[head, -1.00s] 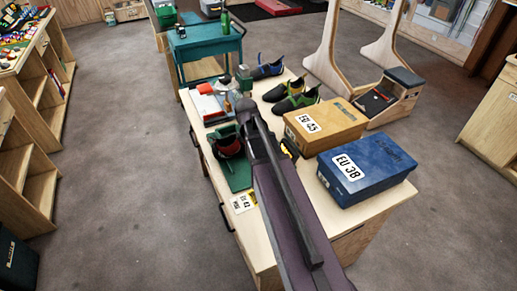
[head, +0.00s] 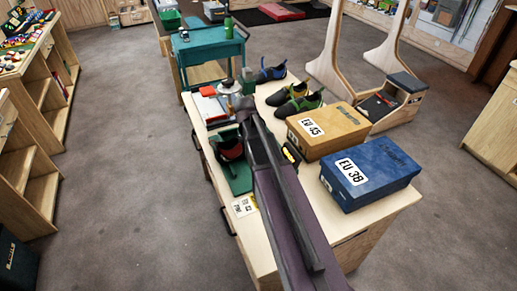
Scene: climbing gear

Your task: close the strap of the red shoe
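The red shoe (head: 230,149) sits on a green mat (head: 240,182) at the left side of the wooden table. It looks mostly dark with some red showing, and my arm hides its right part. Its strap is too small and too covered to make out. My gripper (head: 240,104) is at the far end of my arm, just beyond the shoe in the picture. Its fingers are small and partly hidden by the arm, so I cannot tell whether they are open or shut, or whether they touch the shoe.
A tan EU 45 box (head: 328,130) and a blue EU 38 box (head: 369,174) stand right of my arm. Several other shoes (head: 297,103) are behind them. A number card (head: 244,206) lies near the table's left edge. A teal cart (head: 208,45) stands beyond.

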